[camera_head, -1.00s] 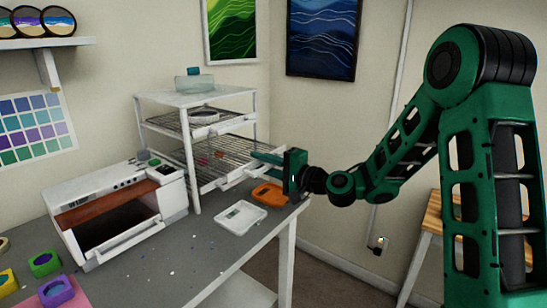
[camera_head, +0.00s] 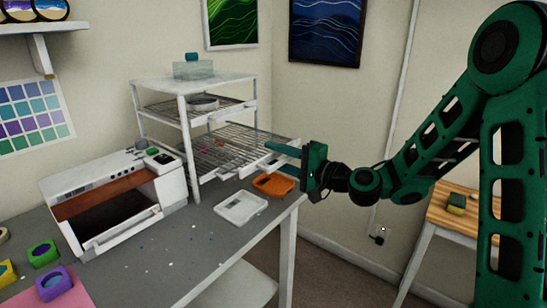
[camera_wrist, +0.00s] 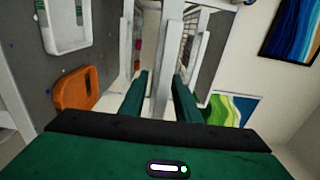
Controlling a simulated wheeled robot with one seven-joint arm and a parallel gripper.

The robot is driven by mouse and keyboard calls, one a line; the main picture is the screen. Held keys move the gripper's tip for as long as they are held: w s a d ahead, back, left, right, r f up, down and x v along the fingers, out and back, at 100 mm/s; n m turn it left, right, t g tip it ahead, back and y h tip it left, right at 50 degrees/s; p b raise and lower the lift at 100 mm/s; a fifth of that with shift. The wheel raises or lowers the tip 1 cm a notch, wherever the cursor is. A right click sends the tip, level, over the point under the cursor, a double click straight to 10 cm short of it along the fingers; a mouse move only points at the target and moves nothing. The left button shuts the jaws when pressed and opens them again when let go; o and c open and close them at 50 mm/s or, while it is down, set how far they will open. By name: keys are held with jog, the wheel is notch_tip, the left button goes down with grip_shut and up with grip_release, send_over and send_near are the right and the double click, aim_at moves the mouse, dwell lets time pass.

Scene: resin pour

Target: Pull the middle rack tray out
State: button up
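The white rack (camera_head: 184,92) stands at the back of the grey table. Its middle tray (camera_head: 232,148) is a wire shelf with a white front bar (camera_head: 252,168), and it sticks out well past the rack's front posts. Small coloured pieces lie on it. My green gripper (camera_head: 275,157) is at the front of this tray. The exact contact is hard to see.
An upper tray (camera_head: 205,106) holds a round white item. A clear box (camera_head: 193,70) sits on the rack's top. A white scale-like tray (camera_head: 240,207) and an orange tray (camera_head: 273,185) lie below. A white curing box (camera_head: 115,200) stands at left. Free floor lies right of the table.

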jog(key=shift+s, duration=0.1)
jog(key=v, duration=1)
jog(key=shift+s+d, duration=0.15)
jog(key=shift+d, duration=0.15)
jog(key=shift+f, duration=0.1)
jog(key=s+f+n+g+h, duration=0.3)
jog(key=s+f+n+g, duration=0.2)
jog(key=f, duration=0.3)
jog(key=s+d+f+n+g+h, duration=0.1)
jog(key=s+d+f+h, duration=0.15)
jog(key=d, duration=0.25)
jog(key=s+d+f+g+h, duration=0.1)
jog(key=s+d+f+h, duration=0.1)
jog(key=s+d, duration=0.25)
jog(key=s+d+r+m+g+h, duration=0.1)
jog(key=s+d+m+g+h, duration=0.1)
jog(key=s+d, duration=0.7)
jog(key=s+d+r+m+g+h, duration=0.2)
jog(key=s+d+g+h, duration=0.1)
jog(key=s+d, duration=0.6)
jog(key=shift+s+r+h, duration=0.2)
jog(key=shift+s+h, duration=0.15)
jog(key=shift+s, duration=0.85)
